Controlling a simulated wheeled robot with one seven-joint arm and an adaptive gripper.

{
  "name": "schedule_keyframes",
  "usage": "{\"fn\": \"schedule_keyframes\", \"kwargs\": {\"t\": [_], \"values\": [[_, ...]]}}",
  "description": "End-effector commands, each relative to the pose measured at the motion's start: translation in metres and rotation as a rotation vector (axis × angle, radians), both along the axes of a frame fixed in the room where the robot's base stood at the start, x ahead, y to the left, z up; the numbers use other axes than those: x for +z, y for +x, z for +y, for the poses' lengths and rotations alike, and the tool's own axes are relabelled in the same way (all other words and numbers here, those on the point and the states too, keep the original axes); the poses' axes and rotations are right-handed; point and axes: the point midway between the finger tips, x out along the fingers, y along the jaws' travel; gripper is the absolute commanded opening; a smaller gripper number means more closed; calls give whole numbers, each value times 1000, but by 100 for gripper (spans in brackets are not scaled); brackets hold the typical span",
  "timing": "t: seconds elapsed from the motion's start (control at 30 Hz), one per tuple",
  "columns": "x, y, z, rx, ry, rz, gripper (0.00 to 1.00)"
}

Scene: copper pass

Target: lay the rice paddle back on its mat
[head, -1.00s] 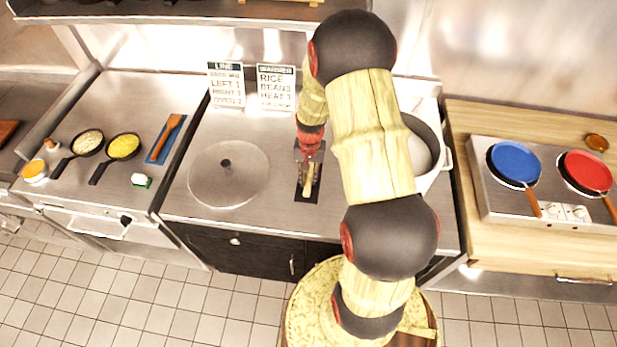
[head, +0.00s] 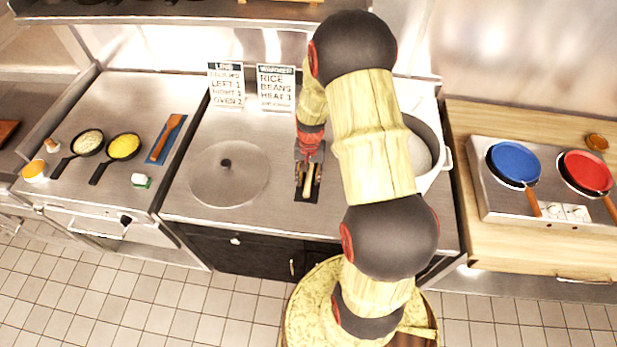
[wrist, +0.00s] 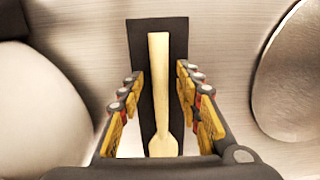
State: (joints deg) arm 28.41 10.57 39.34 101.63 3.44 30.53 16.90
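The pale wooden rice paddle (wrist: 159,85) lies lengthwise on its dark mat (wrist: 141,50) in the wrist view, its narrow handle toward the top and its wider end toward my gripper. In the head view the paddle (head: 307,188) shows as a small pale strip on the mat (head: 311,199). My gripper (wrist: 160,78) is open, one finger on each side of the paddle with a gap to each. In the head view my gripper (head: 308,180) is low over the mat. How high the fingertips are above the mat is hard to tell.
A large pot (head: 432,165) stands right of the mat, partly behind my arm. A round lid (head: 229,185) lies on the counter to the left. Two signs (head: 275,88) stand behind. Bare steel counter lies around the mat.

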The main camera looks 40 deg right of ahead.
Motion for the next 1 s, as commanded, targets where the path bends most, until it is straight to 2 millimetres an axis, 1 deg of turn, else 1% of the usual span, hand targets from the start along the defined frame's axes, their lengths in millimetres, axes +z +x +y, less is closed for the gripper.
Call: {"fn": "schedule_keyframes", "kwargs": {"t": [0.17, 0.3, 0.5, 0.6, 0.77, 0.87, 0.97, 1.0], "values": [[25, 2, -2, 0, -2, -5, 34], [55, 2, -3, 0, -3, -5, 34], [93, 3, -5, 0, -2, -5, 34], [106, 2, -5, 0, -2, -3, 34], [120, 3, -5, 2, -2, -3, 34], [135, 4, 3, 27, -10, -18, 34], [167, 6, 21, 90, -31, -56, 34], [184, 6, 31, 125, -43, -77, 34]]}}
